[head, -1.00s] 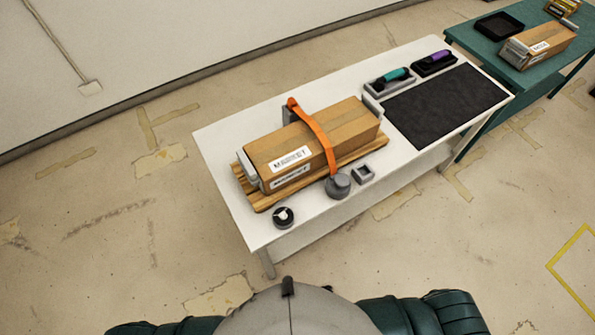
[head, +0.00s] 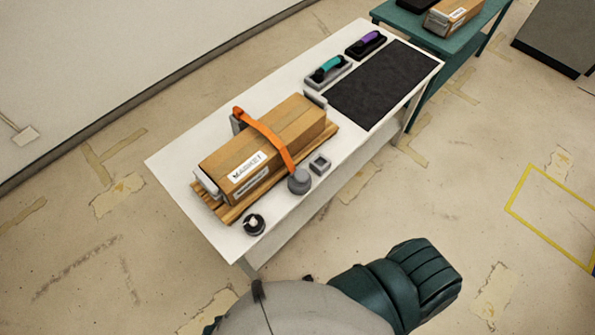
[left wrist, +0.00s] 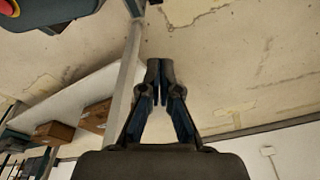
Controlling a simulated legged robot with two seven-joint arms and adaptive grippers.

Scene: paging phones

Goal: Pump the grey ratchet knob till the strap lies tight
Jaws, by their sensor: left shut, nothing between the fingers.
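A grey ratchet knob (head: 299,181) stands on the white table at the near side of a wooden box (head: 270,145) labelled MARKET. An orange strap (head: 268,135) runs over the box from the far side down to the knob. It looks slightly bowed at its far end; I cannot tell how tight it is. The box lies on a slatted wooden board (head: 232,212). My left gripper (left wrist: 160,68) is shut and empty in the left wrist view, away from the knob. No gripper shows in the head view, and my right gripper is out of sight.
The white table (head: 175,160) also holds a small grey square holder (head: 320,165), a round dark piece (head: 254,224), a black mat (head: 385,85), and teal (head: 327,67) and purple (head: 370,38) handled tools in trays. A green table (head: 425,38) stands behind.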

